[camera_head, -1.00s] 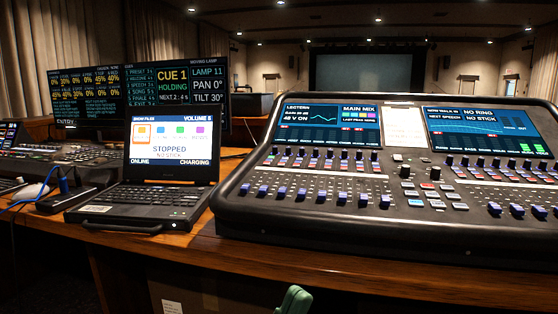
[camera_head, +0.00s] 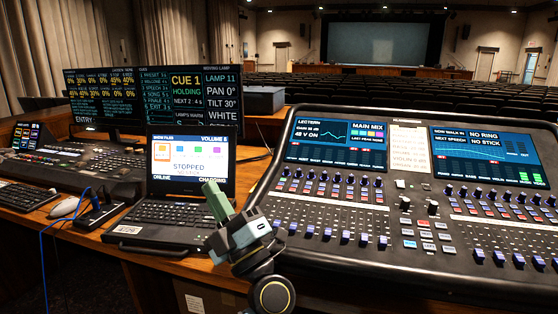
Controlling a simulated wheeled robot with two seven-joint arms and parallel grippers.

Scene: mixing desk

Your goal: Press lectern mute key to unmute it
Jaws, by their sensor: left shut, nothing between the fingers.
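The mixing desk (camera_head: 300,222) stands on the wooden table at the right. Its left screen (camera_head: 336,142) reads LECTERN and MAIN MIX, and rows of small keys and blue faders lie below. I cannot tell which small key is the lectern mute key. My left gripper (camera_head: 216,192) is shut and empty, with green fingers pointing up and to the left. In the picture it is in front of the laptop's right edge, left of the desk, and apart from the desk's keys. My right gripper is not in view.
An open laptop (camera_head: 190,165) stands left of the desk. A lighting console (camera_head: 70,170), a mouse (camera_head: 63,207) and a keyboard (camera_head: 25,195) are further left. Two dark monitors (camera_head: 155,98) stand behind. Rows of seats and a big screen (camera_head: 385,45) are beyond.

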